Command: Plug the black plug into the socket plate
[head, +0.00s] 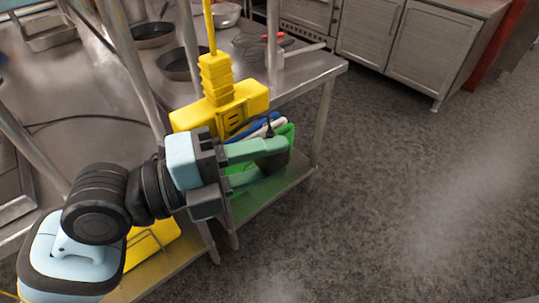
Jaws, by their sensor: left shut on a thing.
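My left gripper (268,162) reaches in from the left, with its green fingers pointing right. It is shut on the black plug (272,158), a dark body between the fingertips with a thin black cord rising from it. The plug's prongs cannot be made out. A yellow hanging box (252,97) on a ribbed yellow cable is just above and behind the gripper. Its front has a dark-slotted face (232,117) that looks like the socket plate. The plug is apart from that face in the picture, to its lower right. My right gripper is not in view.
A steel table (313,68) with pans (181,63) stands behind the yellow box. Coloured boards (283,134) stand on its lower shelf behind the gripper. Table legs and posts are close to my arm. Steel cabinets (430,45) stand at the back; the floor (420,180) on the right is clear.

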